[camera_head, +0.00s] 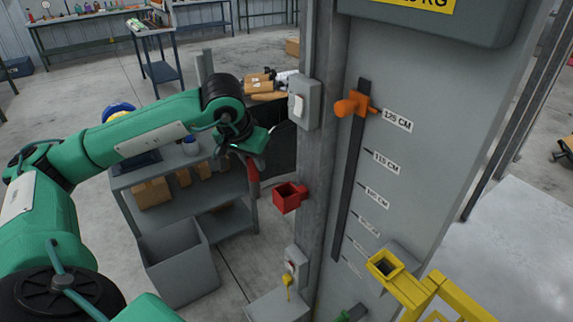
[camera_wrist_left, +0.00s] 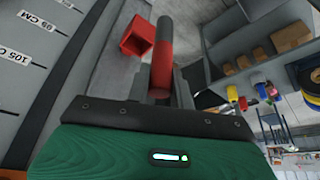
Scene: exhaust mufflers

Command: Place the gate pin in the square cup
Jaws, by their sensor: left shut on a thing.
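My left gripper (camera_head: 256,152) is shut on the gate pin (camera_head: 253,169), a red rod that hangs below the jaws in the head view. In the left wrist view the gate pin (camera_wrist_left: 162,65) stands out from between the fingers of the left gripper (camera_wrist_left: 162,92), with a grey end piece. A red square cup (camera_head: 288,197) is fixed to the grey post, right of and slightly below the pin, apart from it. The cup (camera_wrist_left: 138,37) also shows in the left wrist view, its opening visible beside the pin. My right gripper is out of view.
A grey post (camera_head: 316,210) carries a switch box (camera_head: 305,102). Right of it, a scale panel (camera_head: 430,170) has an orange knob (camera_head: 345,107) near 125 CM. A yellow frame with a square socket (camera_head: 385,265) stands lower right. A shelf cart (camera_head: 185,205) and grey bin (camera_head: 178,262) stand below my arm.

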